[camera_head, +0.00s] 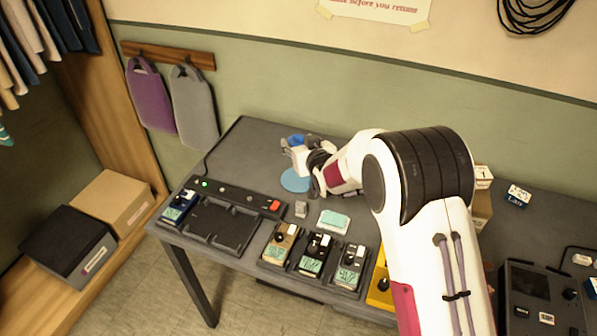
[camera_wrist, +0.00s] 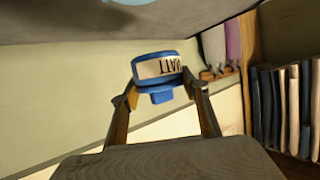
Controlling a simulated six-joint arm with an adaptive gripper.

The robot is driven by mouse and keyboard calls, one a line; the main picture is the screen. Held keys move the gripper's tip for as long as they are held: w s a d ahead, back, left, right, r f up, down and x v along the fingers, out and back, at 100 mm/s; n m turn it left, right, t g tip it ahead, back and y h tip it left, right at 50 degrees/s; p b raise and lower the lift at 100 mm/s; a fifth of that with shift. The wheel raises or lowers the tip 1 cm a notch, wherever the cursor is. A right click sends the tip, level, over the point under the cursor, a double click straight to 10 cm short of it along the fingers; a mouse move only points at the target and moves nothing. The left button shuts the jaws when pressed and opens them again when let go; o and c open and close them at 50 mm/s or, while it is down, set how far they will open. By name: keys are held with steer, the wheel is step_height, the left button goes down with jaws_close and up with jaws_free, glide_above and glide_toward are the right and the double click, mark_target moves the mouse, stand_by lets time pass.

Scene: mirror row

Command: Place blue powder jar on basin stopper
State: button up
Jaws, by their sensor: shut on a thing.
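The blue powder jar (camera_wrist: 161,97) shows in the wrist view as a small blue thing with a cream label and dark lettering. My gripper (camera_wrist: 160,84) is shut on it, with one finger on each side. In the head view the blue jar (camera_head: 295,140) is at the tip of my gripper (camera_head: 291,149), held above the table. A flat light-blue disc (camera_head: 294,181), which I take as the basin stopper, lies on the table just below the gripper in the picture. Part of its right side is hidden by my gripper. A light-blue edge (camera_wrist: 132,2) also shows at the top of the wrist view.
A dark pedal tray (camera_head: 220,224) with a blue pedal (camera_head: 179,206) is on the left. Several pedals stand along the front edge, including a tan one (camera_head: 278,244). A teal-topped box (camera_head: 333,221) and small grey block (camera_head: 301,209) lie nearer. The table's back left is clear.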

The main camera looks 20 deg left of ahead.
stand_by(0.4)
glide_above(299, 180)
steer(key=shift+w+a+f, duration=0.1)
steer(key=shift+f, duration=1.45)
steer(key=shift+w+a+f, duration=0.1)
steer(key=shift+f, duration=1.4)
steer(key=shift+d+f, duration=0.1)
steer(key=shift+f, duration=0.05)
steer(key=shift+f, duration=1.75)
steer(key=shift+f, duration=0.15)
steer(key=o, duration=1.3)
steer(key=shift+c, duration=0.2)
steer(key=shift+s+r, duration=0.1)
steer(key=shift+r, duration=0.1)
